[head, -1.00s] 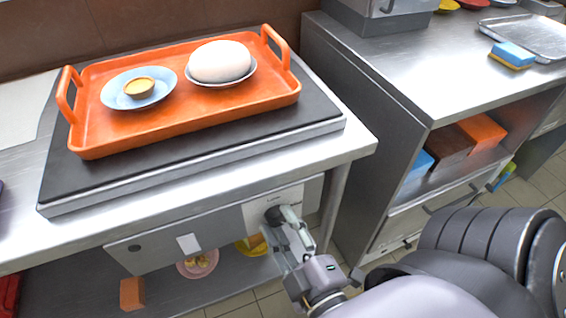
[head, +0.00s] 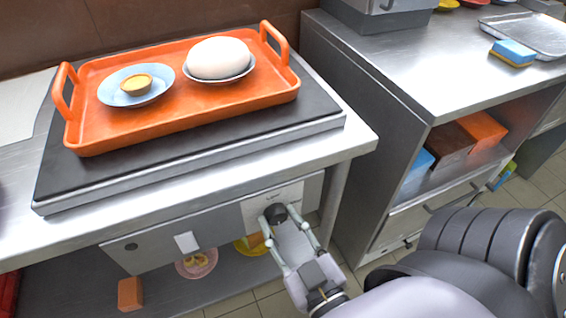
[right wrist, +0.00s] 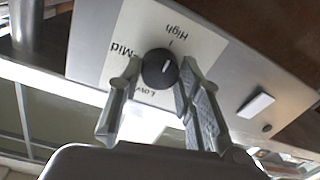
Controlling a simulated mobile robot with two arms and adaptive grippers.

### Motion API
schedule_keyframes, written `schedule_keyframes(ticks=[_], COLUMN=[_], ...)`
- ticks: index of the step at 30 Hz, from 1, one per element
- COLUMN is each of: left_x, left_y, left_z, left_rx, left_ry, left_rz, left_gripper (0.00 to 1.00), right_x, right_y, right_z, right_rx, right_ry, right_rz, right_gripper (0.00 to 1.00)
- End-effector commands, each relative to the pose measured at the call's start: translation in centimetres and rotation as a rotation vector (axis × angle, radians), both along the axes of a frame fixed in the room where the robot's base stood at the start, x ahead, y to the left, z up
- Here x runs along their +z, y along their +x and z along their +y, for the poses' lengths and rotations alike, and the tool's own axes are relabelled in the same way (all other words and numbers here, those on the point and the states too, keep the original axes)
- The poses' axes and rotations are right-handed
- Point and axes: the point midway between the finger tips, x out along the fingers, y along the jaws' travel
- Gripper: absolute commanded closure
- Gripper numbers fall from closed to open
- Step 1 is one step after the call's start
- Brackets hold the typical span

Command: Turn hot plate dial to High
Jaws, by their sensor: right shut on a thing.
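The black dial (head: 275,213) is on the front control panel (head: 215,228) below the hot plate (head: 325,108). In the right wrist view the dial (right wrist: 158,69) sits on a white label plate (right wrist: 205,50) marked High, Mid and Low. The white line on the dial points roughly to the High tick. My right gripper (head: 280,214) has one finger on each side of the dial and is shut on it. It also shows in the right wrist view (right wrist: 160,72). My left gripper is not in view.
A steel counter (head: 430,75) stands to the right. A white switch (head: 187,242) is left of the dial.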

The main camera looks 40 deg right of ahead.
Motion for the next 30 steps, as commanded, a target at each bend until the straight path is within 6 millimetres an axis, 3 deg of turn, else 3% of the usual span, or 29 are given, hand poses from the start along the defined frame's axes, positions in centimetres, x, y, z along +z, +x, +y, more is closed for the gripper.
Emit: schedule_keyframes(ticks=[17,18,26,30], left_x=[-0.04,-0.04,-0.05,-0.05], left_y=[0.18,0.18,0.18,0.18], left_z=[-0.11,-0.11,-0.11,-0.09], left_rx=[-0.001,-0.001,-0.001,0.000], left_ry=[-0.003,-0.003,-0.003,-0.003], left_rz=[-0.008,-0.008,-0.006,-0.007], left_gripper=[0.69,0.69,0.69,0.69], right_x=[-0.04,-0.04,-0.02,-0.02], right_y=[0.00,0.00,-0.01,-0.01], right_z=[-0.01,-0.01,0.00,0.00], right_rx=[-0.001,-0.001,0.000,0.000], right_ry=[0.032,0.032,0.030,0.030], right_rz=[-0.007,-0.007,-0.006,-0.006], right_gripper=[0.95,0.65,0.48,0.47])
